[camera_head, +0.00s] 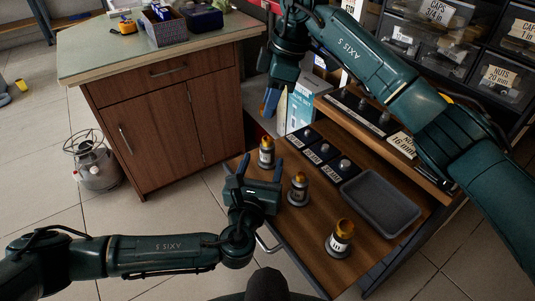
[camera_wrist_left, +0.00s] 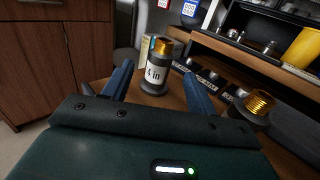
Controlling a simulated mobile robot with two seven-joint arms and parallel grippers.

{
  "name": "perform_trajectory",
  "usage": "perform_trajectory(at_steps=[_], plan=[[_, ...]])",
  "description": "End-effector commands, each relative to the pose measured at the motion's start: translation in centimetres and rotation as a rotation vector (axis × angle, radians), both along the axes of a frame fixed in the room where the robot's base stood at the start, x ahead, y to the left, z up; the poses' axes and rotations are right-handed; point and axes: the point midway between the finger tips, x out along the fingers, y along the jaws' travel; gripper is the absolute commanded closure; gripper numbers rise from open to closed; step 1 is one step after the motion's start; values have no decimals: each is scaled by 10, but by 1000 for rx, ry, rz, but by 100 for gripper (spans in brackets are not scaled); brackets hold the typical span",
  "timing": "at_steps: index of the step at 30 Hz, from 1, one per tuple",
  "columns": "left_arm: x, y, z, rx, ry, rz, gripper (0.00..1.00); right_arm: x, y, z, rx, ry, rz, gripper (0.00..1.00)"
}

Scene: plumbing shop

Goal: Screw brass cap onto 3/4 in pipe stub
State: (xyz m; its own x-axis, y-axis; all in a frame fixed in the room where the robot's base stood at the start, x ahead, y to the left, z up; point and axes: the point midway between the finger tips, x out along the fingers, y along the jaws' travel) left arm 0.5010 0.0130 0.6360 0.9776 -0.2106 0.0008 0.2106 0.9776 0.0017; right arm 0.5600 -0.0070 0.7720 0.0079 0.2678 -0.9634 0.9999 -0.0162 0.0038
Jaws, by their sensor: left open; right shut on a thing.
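Three upright pipe stubs with brass threaded tops and white labels stand on the wooden drawer top: a far one (camera_head: 266,152), a middle one (camera_head: 299,188) and a near one (camera_head: 340,238). Their sizes are not readable. My left gripper (camera_head: 261,166) is open and empty, low over the wood. In the left wrist view, the far stub (camera_wrist_left: 154,75) stands just beyond and between its fingertips, and the middle stub (camera_wrist_left: 257,104) is to the right. My right gripper (camera_head: 270,104) hangs above the far stub, shut on a small orange-brown thing, apparently the brass cap, mostly hidden by the fingers.
Black labelled pads (camera_head: 323,150) with small metal parts lie behind the stubs. An empty grey tray (camera_head: 380,204) is at the right. A raised wooden shelf (camera_head: 365,122) and parts bins (camera_head: 440,45) stand behind. A wooden cabinet (camera_head: 165,130) is at the left.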

Motion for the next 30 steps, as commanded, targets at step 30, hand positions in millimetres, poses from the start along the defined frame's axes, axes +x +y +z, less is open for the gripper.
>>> perform_trajectory(at_steps=[30], plan=[[78,-17,0,-1,1,0,53,0,0,0,0,0,1,91]])
